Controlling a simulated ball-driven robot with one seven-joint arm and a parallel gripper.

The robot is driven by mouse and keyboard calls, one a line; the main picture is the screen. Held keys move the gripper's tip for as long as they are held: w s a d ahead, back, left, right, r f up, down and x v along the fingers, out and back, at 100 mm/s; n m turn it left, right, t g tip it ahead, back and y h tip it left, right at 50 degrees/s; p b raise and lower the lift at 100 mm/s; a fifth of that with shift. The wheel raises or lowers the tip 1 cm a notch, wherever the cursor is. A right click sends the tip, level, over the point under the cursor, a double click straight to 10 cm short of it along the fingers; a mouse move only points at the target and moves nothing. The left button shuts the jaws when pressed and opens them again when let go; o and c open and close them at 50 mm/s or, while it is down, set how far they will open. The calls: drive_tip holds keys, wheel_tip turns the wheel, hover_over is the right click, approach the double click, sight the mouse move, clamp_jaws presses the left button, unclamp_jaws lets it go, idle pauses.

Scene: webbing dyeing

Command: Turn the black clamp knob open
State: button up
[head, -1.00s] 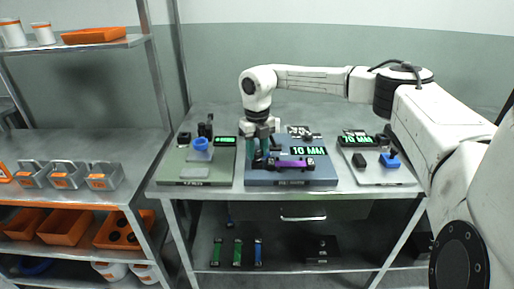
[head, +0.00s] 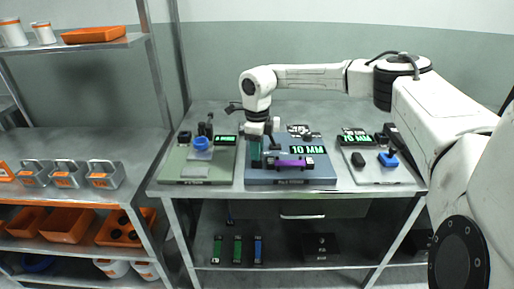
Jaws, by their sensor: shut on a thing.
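My gripper (head: 263,155) points down over the left part of the blue-grey station (head: 300,178) in the middle of the table. Its fingers are shut on the black clamp knob (head: 269,161), which they largely hide. A purple bar (head: 291,163) lies just right of the knob on the same station. A display (head: 308,149) with bright green characters sits behind the bar. The knob's exact turn angle cannot be told.
A green station (head: 196,181) with a blue cup (head: 201,143) stands at left. A pale station (head: 375,177) with a blue knob (head: 388,159) stands at right. A metal shelf (head: 80,140) with steel bins and orange trays is further left. The table's back is clear.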

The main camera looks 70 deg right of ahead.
drive_tip(key=shift+w+r+n, duration=0.1)
drive_tip(key=shift+n, duration=0.5)
drive_tip(key=o, duration=1)
drive_tip(key=shift+o, duration=0.2)
wheel_tip(320, 180, up, 11)
drive_tip(key=shift+b, duration=0.35)
drive_tip(key=shift+f, duration=0.2)
